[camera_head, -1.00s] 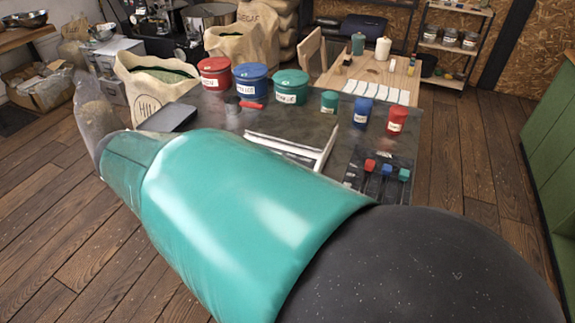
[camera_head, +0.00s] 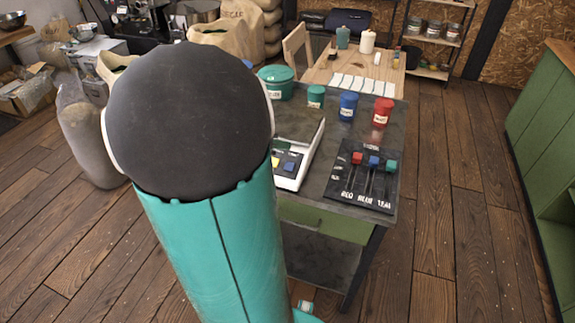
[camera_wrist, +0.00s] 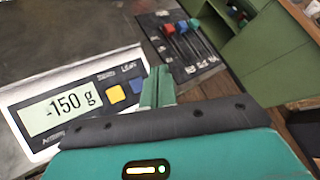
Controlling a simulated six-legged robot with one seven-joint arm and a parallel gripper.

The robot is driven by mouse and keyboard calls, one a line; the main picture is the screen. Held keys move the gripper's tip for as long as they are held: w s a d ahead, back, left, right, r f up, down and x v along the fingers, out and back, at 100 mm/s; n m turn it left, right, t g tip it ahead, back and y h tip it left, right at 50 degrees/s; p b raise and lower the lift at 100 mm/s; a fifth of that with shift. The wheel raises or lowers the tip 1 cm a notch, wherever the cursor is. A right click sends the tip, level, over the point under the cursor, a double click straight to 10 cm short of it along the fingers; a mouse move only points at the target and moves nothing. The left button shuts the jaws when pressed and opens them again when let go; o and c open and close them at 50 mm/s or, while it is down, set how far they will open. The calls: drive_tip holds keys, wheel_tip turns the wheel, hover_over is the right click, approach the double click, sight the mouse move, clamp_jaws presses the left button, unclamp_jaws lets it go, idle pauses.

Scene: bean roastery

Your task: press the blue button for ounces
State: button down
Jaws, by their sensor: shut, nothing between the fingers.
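The white scale (camera_head: 301,169) stands on the dark table, partly hidden by my arm in the head view. In the wrist view the scale's front panel (camera_wrist: 80,76) shows a display (camera_wrist: 60,106) reading -150 g. A yellow button (camera_wrist: 115,94) and the blue button (camera_wrist: 137,84) sit to the right of the display; the blue button also shows in the head view (camera_head: 290,165). My gripper (camera_wrist: 158,76) is shut and empty, its teal fingertips just right of the blue button in the picture. I cannot tell its height above the panel. My arm hides it in the head view.
A black panel (camera_head: 352,193) with red, blue and teal sliders lies right of the scale. Teal (camera_head: 316,97), blue (camera_head: 348,106) and red (camera_head: 382,111) canisters stand behind it. A green cabinet (camera_head: 545,150) is at the right. Wooden floor lies open between.

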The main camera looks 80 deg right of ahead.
approach(294, 164)
drive_tip(key=shift+s+r+x, duration=0.1)
drive_tip(key=shift+r+x, duration=0.05)
drive_tip(key=shift+x, duration=0.7)
drive_tip(key=shift+s+r+x, duration=0.15)
drive_tip(key=shift+x, duration=0.7)
drive_tip(key=shift+s+r+x, duration=0.1)
drive_tip(key=shift+r+x, duration=0.05)
drive_tip(key=shift+x, duration=0.7)
drive_tip(key=shift+f, duration=0.1)
drive_tip(key=shift+d+f, duration=0.15)
drive_tip(key=shift+f, duration=0.1)
drive_tip(key=shift+d+f, duration=0.15)
drive_tip(key=shift+f, duration=0.2)
idle(0.6)
drive_tip(key=shift+r, duration=0.1)
drive_tip(key=shift+a+r, duration=0.3)
drive_tip(key=shift+r, duration=0.4)
drive_tip(key=shift+r, duration=0.1)
drive_tip(key=r, duration=0.1)
drive_tip(key=a+r, duration=0.1)
drive_tip(key=r, duration=0.2)
drive_tip(key=shift+w+a+r, duration=0.1)
drive_tip(key=shift+a+r, duration=0.15)
drive_tip(key=shift+a, duration=0.05)
